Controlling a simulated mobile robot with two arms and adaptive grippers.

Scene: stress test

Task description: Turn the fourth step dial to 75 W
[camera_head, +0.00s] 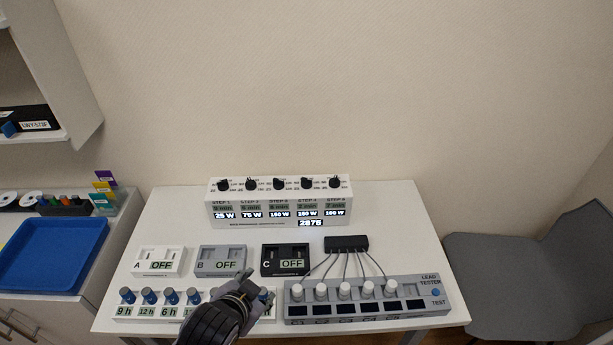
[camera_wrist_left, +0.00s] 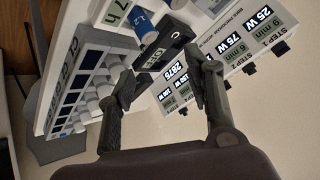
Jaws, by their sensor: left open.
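The white step box (camera_head: 280,205) stands at the back of the table with a row of black dials on top. The fourth dial (camera_head: 306,184) is second from the right; its pointer is too small to read. The display (camera_head: 307,212) below it seems to read 150 W. The step box also shows in the left wrist view (camera_wrist_left: 262,35), turned over by the camera's tilt. My left gripper (camera_head: 249,281) is open and empty, over the front row of blue-knobbed timers, well in front of the box. Its two fingers (camera_wrist_left: 170,78) are apart in the left wrist view. My right gripper is not in view.
Boxes A (camera_head: 158,261), B (camera_head: 222,261) and C (camera_head: 285,260) stand in the middle row, all showing OFF. A lead tester (camera_head: 450,303) with white knobs and a black cable block (camera_head: 346,244) lie at the right. A blue tray (camera_head: 52,285) is at left.

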